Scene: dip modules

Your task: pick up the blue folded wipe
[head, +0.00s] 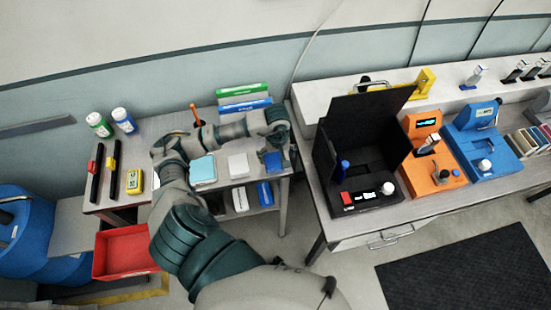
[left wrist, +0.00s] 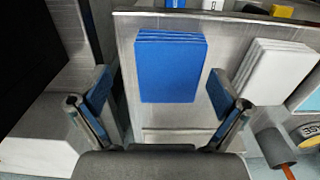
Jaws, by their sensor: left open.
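The blue folded wipe (head: 272,161) lies near the right edge of the left table, in front of my left gripper. In the left wrist view the blue wipe (left wrist: 170,68) is a flat stack of folded layers lying ahead between my fingers. My left gripper (head: 281,135) is open and empty, apart from the wipe; its two fingers also show in the left wrist view (left wrist: 162,98). A white folded wipe (head: 238,165) lies left of the blue one, and a light blue one (head: 202,170) is further left. My right gripper is not in view.
The left table (head: 147,128) also holds green- and blue-capped bottles (head: 123,121), black bars and a yellow box (head: 134,181). Green and blue boxes (head: 243,90) stand at its back. A black case (head: 345,150) stands on the bench to the right. A red bin (head: 120,252) is below.

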